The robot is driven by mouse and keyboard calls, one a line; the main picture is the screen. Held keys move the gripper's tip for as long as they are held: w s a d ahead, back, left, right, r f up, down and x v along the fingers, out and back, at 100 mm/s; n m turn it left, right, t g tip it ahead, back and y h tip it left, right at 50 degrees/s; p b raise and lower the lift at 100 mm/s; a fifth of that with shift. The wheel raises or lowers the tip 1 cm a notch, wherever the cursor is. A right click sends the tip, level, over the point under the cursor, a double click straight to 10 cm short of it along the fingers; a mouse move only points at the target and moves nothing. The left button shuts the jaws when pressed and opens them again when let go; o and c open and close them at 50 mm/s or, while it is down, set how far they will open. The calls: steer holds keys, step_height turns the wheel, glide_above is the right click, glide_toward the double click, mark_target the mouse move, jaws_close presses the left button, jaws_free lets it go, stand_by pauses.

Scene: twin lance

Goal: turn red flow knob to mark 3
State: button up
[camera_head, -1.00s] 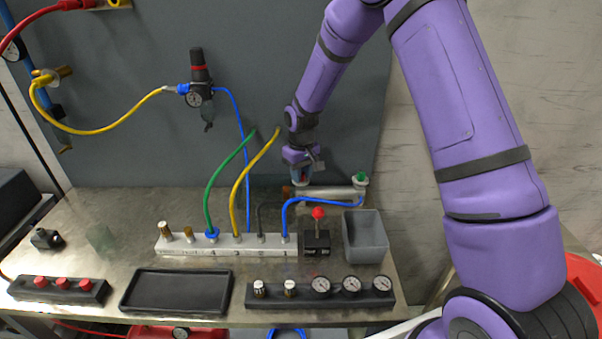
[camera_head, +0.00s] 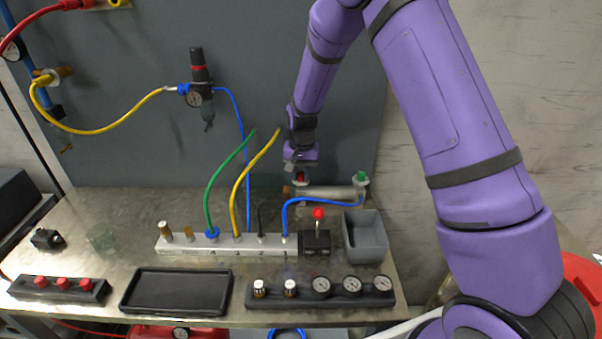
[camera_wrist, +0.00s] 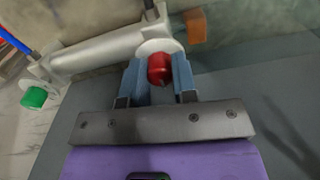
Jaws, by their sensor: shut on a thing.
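The red flow knob (camera_wrist: 159,69) sits on a pale round collar (camera_wrist: 158,47) at one end of a silver cylinder (camera_wrist: 100,52). In the wrist view the two blue-grey fingers of my gripper (camera_wrist: 160,80) stand on both sides of the knob and are shut on it. In the head view my gripper (camera_head: 301,172) is at the left end of the cylinder (camera_head: 330,193), with a bit of red between its fingers. I cannot make out any number marks around the knob. A green knob (camera_head: 361,177) is at the cylinder's other end, also in the wrist view (camera_wrist: 34,97).
A grey bin (camera_head: 372,240) and a red-topped lever valve (camera_head: 318,230) stand in front of the cylinder. A white manifold (camera_head: 225,245) with green, yellow, black and blue hoses is to the left. A black tray (camera_head: 177,291) and a gauge block (camera_head: 320,292) lie along the front.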

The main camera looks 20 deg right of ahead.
mark_target(302, 173)
steer(key=shift+m, duration=0.3)
stand_by(0.4)
steer(key=o, duration=0.9)
steer(key=shift+o, duration=0.2)
steer(key=shift+r, duration=0.1)
step_height(302, 173, up, 11)
steer(key=shift+d, duration=0.1)
